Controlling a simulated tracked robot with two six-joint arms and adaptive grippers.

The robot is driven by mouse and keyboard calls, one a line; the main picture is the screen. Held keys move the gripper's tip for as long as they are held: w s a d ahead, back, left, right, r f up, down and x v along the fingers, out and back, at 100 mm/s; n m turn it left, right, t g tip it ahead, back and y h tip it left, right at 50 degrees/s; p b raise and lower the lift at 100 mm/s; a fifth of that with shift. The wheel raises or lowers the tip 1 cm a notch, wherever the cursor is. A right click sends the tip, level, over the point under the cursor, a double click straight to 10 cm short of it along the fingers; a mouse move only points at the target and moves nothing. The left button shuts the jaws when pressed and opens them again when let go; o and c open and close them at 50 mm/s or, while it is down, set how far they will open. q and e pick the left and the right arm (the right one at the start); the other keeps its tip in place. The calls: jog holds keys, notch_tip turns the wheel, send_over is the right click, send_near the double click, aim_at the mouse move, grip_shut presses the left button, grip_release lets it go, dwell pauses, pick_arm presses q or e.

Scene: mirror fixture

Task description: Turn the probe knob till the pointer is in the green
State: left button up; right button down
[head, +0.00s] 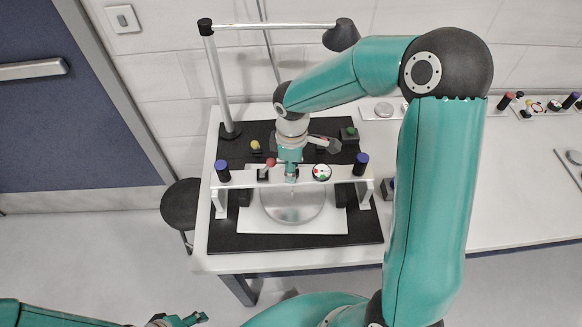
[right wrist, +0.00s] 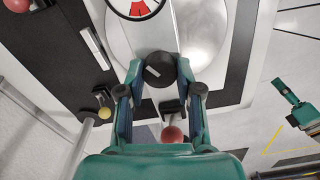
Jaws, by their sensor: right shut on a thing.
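The probe knob (right wrist: 158,68) is a round black knob with a white mark, seen in the right wrist view. My right gripper (right wrist: 160,82) is shut on it, one finger on each side. In the head view my right gripper (head: 291,174) reaches down to the white crossbar, and the knob is largely hidden there. The dial (head: 322,172) is a small round face with green and red, right of the gripper. The right wrist view shows only the dial's lower part (right wrist: 136,9) with a red sector; I cannot tell where its pointer stands. My left gripper (head: 185,320) is low at the left, away from the table.
The round mirror (head: 291,212) lies below the white crossbar (head: 243,177). Blue-capped posts (head: 222,171) (head: 361,163) stand at its ends. A red ball (right wrist: 172,134) is close to my right fingers.

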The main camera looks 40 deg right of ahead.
jog(key=m+b, duration=0.3)
jog(key=shift+w+f+m+b, duration=0.1)
jog(key=shift+f+m+b, duration=0.05)
jog(key=shift+m+b, duration=0.25)
jog(key=m+b, duration=0.2)
jog(key=m, duration=0.1)
jog(key=shift+m+b, duration=0.65)
jog(key=shift+m, duration=0.65)
jog(key=shift+r, duration=0.2)
jog(key=c, duration=0.8)
grip_release()
jog(key=shift+o, duration=0.2)
